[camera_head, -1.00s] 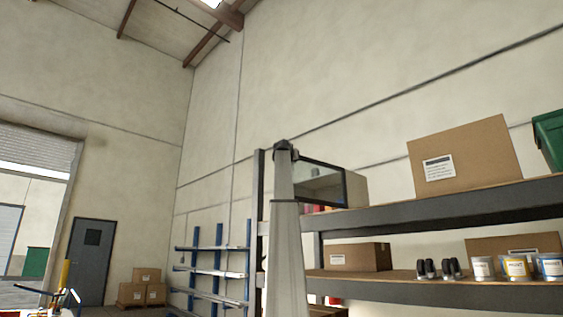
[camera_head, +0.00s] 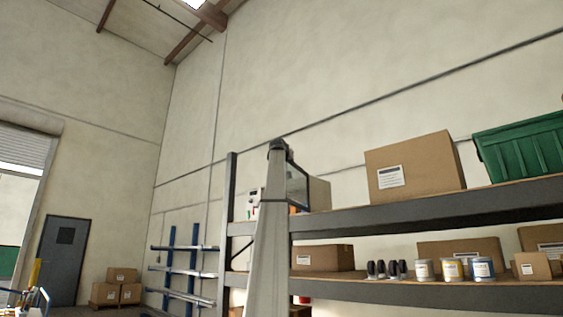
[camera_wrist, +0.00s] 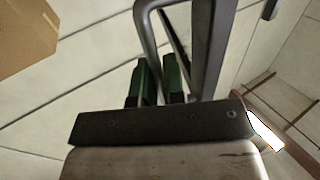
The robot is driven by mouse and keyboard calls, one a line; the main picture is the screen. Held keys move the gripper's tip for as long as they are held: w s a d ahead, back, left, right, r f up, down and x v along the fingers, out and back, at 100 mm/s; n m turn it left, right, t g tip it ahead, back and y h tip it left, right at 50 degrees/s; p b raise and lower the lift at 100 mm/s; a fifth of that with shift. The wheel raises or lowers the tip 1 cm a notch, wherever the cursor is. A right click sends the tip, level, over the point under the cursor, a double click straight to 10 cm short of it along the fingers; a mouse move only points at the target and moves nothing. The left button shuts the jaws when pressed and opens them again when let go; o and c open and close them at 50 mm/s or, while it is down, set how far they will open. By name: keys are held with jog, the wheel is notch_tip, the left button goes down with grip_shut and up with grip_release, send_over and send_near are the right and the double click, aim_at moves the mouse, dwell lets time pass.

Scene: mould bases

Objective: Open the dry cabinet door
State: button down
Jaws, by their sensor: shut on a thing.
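The dry cabinet (camera_head: 319,194) stands on the top shelf in the head view, partly behind my raised light-grey arm. Its dark-framed glass door (camera_head: 298,190) is seen at a steep angle; how far it stands from the cabinet body is hard to tell. In the wrist view, the dark door frame (camera_wrist: 212,45) runs up beside a grey looped handle (camera_wrist: 146,22). My gripper (camera_wrist: 161,68) has green fingertips shut on the handle, whose lower end passes between them. The gripper itself is not clear in the head view.
A cardboard box (camera_head: 412,164) and a green crate (camera_head: 522,148) stand on the top shelf to the right. The lower shelf (camera_head: 400,291) holds boxes, cans and dark rollers.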

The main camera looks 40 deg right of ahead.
jog(key=shift+s+d, duration=0.15)
jog(key=c, duration=1.5)
grip_release()
jog(key=shift+c, duration=0.2)
